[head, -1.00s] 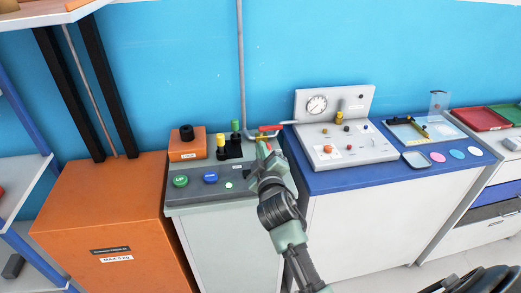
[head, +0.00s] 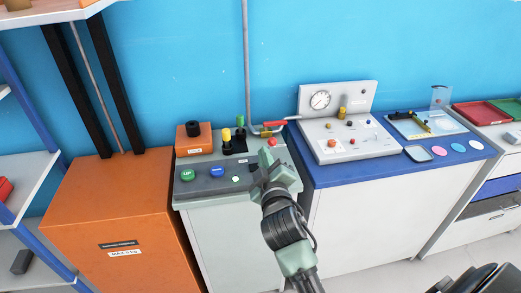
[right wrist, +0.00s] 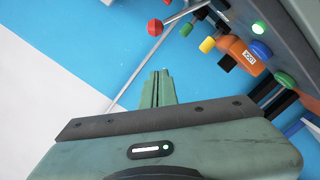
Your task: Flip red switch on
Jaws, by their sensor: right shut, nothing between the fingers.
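The red switch looks like a ball-topped lever (head: 272,141) at the right rear of the grey control panel (head: 207,186). My right gripper (head: 268,160) is over the panel's right side, just in front of the red ball in the head view. Its fingers (right wrist: 160,76) are together and empty. I cannot tell the exact gap to the lever. My left gripper is not in view.
The panel also has a green button (head: 187,174), a blue button (head: 218,171) and yellow and green knobs. A red-handled valve (head: 275,124) is on the pipe behind. An orange cabinet (head: 120,220) stands left, and a blue-topped bench (head: 330,179) with a gauge unit stands right.

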